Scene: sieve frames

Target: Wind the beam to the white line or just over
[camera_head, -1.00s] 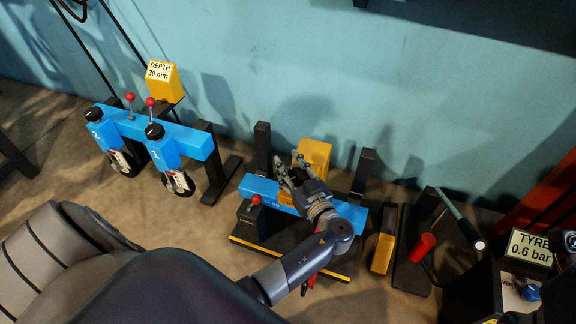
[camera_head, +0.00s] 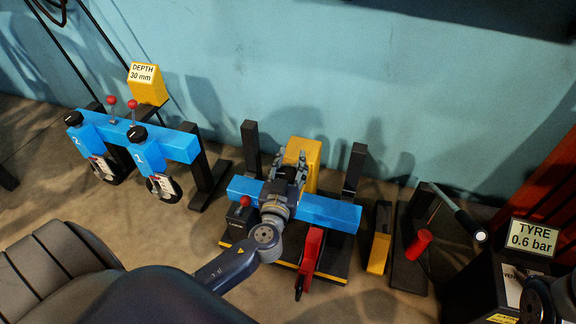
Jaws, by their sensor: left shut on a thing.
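The blue beam (camera_head: 333,213) lies across the middle of the head view, between two upright black posts. A yellow block (camera_head: 311,165) stands behind it. My left gripper (camera_head: 290,165) reaches over the beam in front of the yellow block, fingers pointing away from me. It is shut on a part at the beam unit, which the fingers and wrist hide. A red lever (camera_head: 310,254) hangs in front of the beam, right of my wrist. I cannot make out the white line.
A black box with a red-knobbed lever (camera_head: 244,202) stands left of my wrist. At left is another blue frame (camera_head: 181,143) with two dials and a "DEPTH 30 mm" sign (camera_head: 145,74). At right are a yellow block (camera_head: 379,252), a red-handled tool (camera_head: 418,244) and a "TYRE 0.6 bar" sign (camera_head: 531,235).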

